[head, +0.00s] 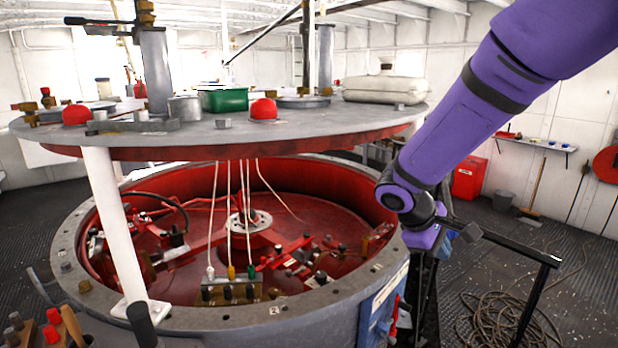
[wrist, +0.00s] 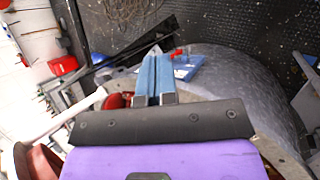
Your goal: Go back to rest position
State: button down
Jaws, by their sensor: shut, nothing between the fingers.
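My gripper (wrist: 152,75) shows in the wrist view as two blue fingers lying close together, with nothing visible between them. In that view it points down past the rounded grey side of the large drum (wrist: 225,75), near a blue panel (wrist: 182,66). In the head view my purple arm reaches down from the top right to the right side of the drum (head: 190,318); I cannot clearly make out the fingers there.
A round grey table (head: 330,122) stands above the open, red-lined drum. The blue panel (head: 380,305) is on the drum's right side. A black rail (head: 510,246) stands close right of my arm, with coiled rope (head: 505,318) on the floor. A red box (head: 468,178) stands behind.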

jog(key=s+d+r+m+t+y, duration=0.2)
jog(key=s+r, duration=0.5)
jog(key=s, duration=0.4)
jog(key=s+d+r+m+t+y, duration=0.2)
jog(key=s+r+m+y, duration=0.3)
jog(key=s+r, duration=0.3)
jog(key=s+m, duration=0.1)
jog(key=s, duration=0.3)
jog(key=shift+s+r+m, duration=0.15)
jog(key=shift+r+m, duration=0.1)
jog(key=shift+m, duration=0.15)
jog(key=c, duration=1.8)
grip_release()
jog(key=shift+c, duration=0.2)
